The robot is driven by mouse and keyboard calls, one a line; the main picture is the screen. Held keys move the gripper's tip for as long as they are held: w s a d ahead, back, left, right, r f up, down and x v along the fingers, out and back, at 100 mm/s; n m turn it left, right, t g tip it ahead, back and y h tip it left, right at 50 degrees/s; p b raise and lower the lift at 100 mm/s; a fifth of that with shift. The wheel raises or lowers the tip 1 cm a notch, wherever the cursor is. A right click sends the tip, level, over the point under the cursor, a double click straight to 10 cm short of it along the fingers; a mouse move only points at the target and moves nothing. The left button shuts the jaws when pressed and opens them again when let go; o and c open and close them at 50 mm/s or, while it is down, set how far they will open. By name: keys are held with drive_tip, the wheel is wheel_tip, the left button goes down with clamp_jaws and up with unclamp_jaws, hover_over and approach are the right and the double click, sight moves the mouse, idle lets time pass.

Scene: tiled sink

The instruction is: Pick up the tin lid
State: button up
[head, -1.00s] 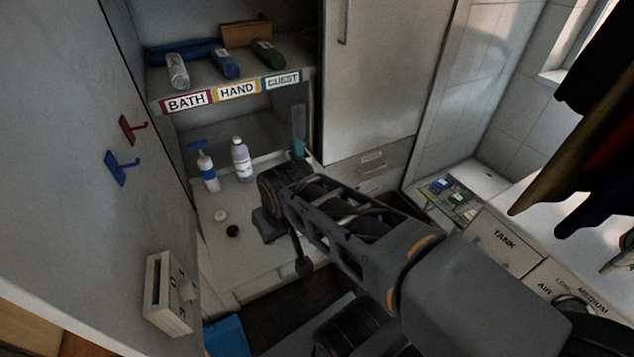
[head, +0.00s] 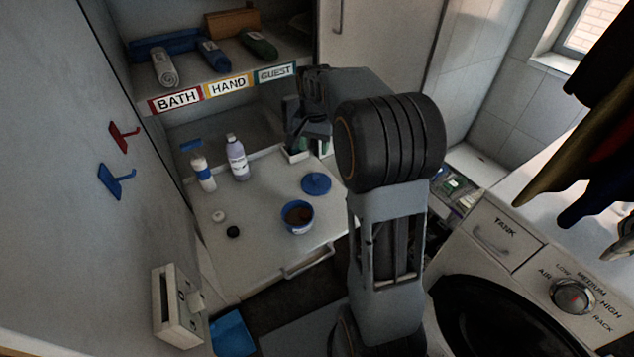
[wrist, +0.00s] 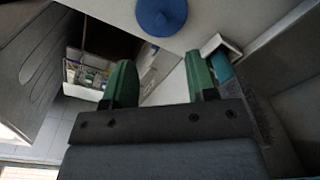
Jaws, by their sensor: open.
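The tin lid (head: 316,183) is a flat blue disc lying on the pale counter, to the upper right of an open blue tin (head: 284,222) with brown contents. In the wrist view the lid (wrist: 161,14) is at the top edge, partly cut off, beyond the fingertips. My gripper (wrist: 158,62) is open, with two green fingers apart and nothing between them. In the head view my gripper is at the back of the counter, behind the lid and partly hidden by my arm.
A small white holder (wrist: 220,46) with a teal item stands close by the right finger in the wrist view. A purple-white bottle (head: 237,158) and a blue-white pump bottle (head: 203,174) stand at the back left. White and black caps (head: 233,232) lie near the front left.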

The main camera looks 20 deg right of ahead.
drive_tip(key=w+d+f, duration=0.1)
drive_tip(key=w+f, duration=0.1)
drive_tip(key=m, duration=0.1)
hover_over(316, 177)
wheel_tip(316, 177, down, 7)
drive_tip(key=shift+s+r, duration=0.1)
drive_tip(key=shift+r, duration=0.1)
drive_tip(key=shift+f+p, duration=0.8)
drive_tip(key=shift+f, duration=2.4)
drive_tip(key=shift+c, duration=0.3)
clamp_jaws()
